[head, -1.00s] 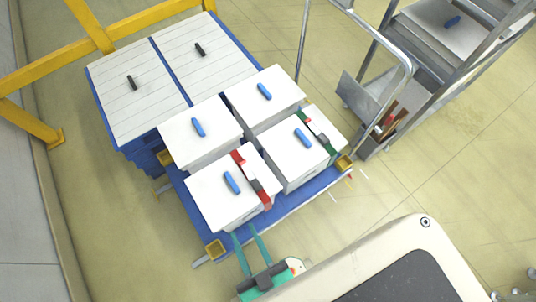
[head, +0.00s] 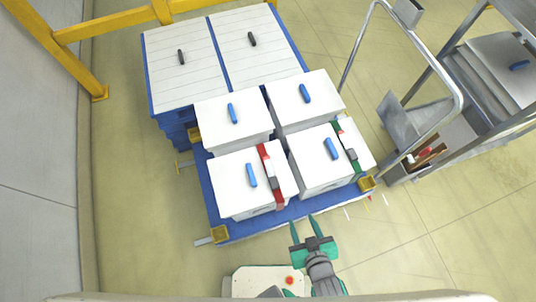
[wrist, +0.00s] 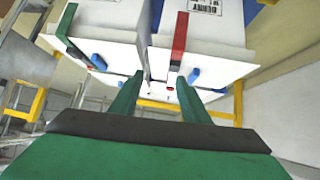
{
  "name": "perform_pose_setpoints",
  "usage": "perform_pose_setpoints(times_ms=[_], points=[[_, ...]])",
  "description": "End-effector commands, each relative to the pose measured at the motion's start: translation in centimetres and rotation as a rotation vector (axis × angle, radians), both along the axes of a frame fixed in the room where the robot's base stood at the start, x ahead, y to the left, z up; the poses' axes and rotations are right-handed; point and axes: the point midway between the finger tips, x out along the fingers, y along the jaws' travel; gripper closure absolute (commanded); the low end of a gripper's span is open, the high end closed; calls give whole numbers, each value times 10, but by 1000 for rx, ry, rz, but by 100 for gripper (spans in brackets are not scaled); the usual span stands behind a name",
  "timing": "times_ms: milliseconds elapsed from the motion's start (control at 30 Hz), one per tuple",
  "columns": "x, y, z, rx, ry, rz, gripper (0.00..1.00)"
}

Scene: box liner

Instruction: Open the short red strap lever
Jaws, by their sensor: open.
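The red strap (head: 265,157) runs across the right side of the front-left white box (head: 233,178) on the blue pallet. A dark lever piece (head: 268,169) sits at its middle and lies along the strap, as far as I can tell. In the wrist view the red strap (wrist: 180,35) hangs just above the right fingertip. My gripper (head: 305,222) has two teal fingers, apart and empty. It is in front of the pallet, near the gap between the two front boxes, short of the strap. In the wrist view my gripper (wrist: 160,82) points toward the boxes.
A green strap (head: 350,150) with a grey buckle lies on the front-right box (head: 318,175). Two more white boxes stand behind. A metal cart (head: 425,125) stands right, yellow rails (head: 120,27) behind.

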Motion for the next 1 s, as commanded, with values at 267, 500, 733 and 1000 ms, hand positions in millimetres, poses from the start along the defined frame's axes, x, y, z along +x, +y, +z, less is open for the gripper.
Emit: perform_pose_setpoints(times_ms=[267,500,733,1000], points=[[69,-50,-25,-83,176,37,58],[137,-63,-24,-133,305,33,58],[199,-45,-11,-156,425,23,58],[249,11,13,-162,579,24,58]])
